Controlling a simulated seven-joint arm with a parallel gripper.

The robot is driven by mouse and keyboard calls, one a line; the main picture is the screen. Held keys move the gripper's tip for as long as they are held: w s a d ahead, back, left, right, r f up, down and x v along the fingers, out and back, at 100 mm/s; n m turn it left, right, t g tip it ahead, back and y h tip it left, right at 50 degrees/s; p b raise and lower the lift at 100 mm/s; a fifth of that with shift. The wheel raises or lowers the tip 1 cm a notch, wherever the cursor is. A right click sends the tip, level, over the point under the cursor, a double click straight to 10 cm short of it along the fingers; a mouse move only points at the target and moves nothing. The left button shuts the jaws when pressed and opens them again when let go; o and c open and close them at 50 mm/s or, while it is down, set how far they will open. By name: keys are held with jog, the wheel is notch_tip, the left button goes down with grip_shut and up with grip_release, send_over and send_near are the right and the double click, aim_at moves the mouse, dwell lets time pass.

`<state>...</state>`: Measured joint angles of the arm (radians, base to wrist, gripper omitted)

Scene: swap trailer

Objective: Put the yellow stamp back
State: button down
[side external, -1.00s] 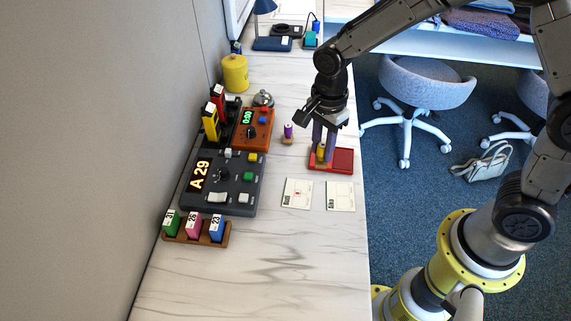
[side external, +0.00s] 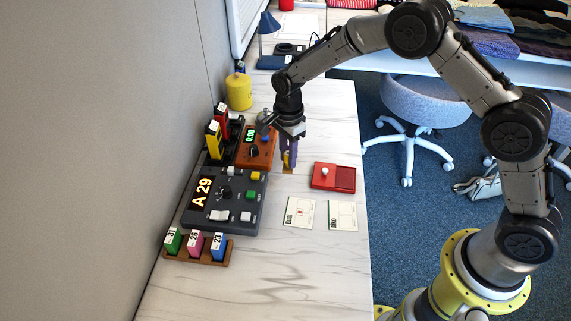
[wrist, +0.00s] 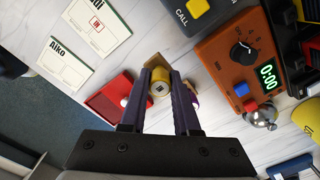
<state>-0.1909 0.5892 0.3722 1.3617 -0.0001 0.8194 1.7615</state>
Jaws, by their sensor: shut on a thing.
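My gripper (side external: 288,160) is shut on the yellow stamp (wrist: 160,88), whose round yellow handle sits between the two purple-grey fingers in the wrist view. A tan wooden piece (wrist: 157,62) shows just past the stamp; in the side view, brown wood also shows under the fingertips (side external: 288,170). I cannot tell whether the stamp touches it. A purple thing (wrist: 192,92) is partly hidden beside the right finger in the wrist view. The red ink pad case (side external: 345,178), with a white knob on its left part, lies to the right of my gripper, apart from it.
Two cards (side external: 300,212) (side external: 343,215) lie in front of the red case; the left one bears a red mark. The grey call console (side external: 235,215) and orange timer box (side external: 255,155) stand left of my gripper. A rack (side external: 197,252) holds numbered tags. The front counter is clear.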

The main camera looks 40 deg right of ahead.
aim_at(285, 164)
jog(key=shift+w+f, duration=0.3)
jog(key=shift+f, duration=0.05)
jog(key=shift+w+a+f, duration=0.1)
jog(key=shift+w+f, duration=0.05)
jog(key=shift+f, duration=1.5)
jog(key=shift+f, duration=0.2)
jog(key=c, duration=0.6)
grip_release()
jog(key=shift+c, duration=0.2)
jog(key=shift+r, duration=0.15)
